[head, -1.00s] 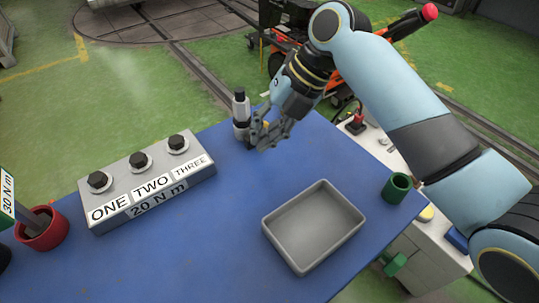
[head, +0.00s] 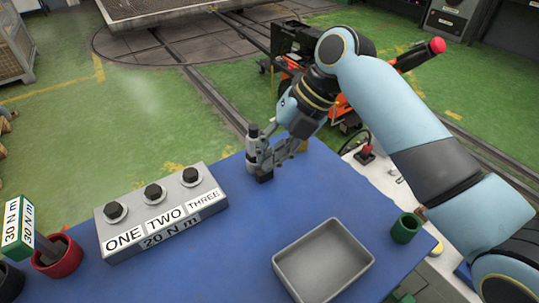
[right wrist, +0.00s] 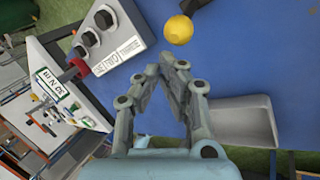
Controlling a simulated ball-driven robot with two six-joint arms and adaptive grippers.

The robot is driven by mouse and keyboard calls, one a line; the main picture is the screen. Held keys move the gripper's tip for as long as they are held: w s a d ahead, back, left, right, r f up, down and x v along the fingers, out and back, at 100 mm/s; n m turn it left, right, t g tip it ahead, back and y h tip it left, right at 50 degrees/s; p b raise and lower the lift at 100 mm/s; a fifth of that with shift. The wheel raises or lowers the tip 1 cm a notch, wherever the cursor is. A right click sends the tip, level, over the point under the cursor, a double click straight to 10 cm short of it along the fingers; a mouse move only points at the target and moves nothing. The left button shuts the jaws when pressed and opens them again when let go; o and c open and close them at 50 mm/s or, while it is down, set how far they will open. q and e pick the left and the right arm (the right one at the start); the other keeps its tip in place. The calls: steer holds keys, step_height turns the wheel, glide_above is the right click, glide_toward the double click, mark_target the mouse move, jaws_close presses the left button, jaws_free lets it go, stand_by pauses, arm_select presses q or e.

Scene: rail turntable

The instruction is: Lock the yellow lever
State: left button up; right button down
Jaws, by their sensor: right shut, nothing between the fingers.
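A round yellow knob (right wrist: 178,29), which looks like the end of the yellow lever, shows just beyond my right fingertips in the right wrist view. In the head view only a small yellow patch (head: 303,146) shows beside my right gripper; the rest of the lever is hidden. My right gripper (head: 264,164) is low over the far edge of the blue table, beside a grey post with a dark top (head: 252,136). In the right wrist view its fingertips (right wrist: 172,62) are together and empty, apart from the knob. My left gripper is not in view.
A grey box with several black knobs, marked ONE TWO THREE (head: 160,215), stands left on the blue table (head: 225,265). A grey tray (head: 322,262) and a green cup (head: 405,228) are at the right. A red cup (head: 58,257) holds a tool at the far left.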

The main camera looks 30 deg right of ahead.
steer(key=v, duration=1.2)
steer(key=shift+f, duration=0.1)
stand_by(0.4)
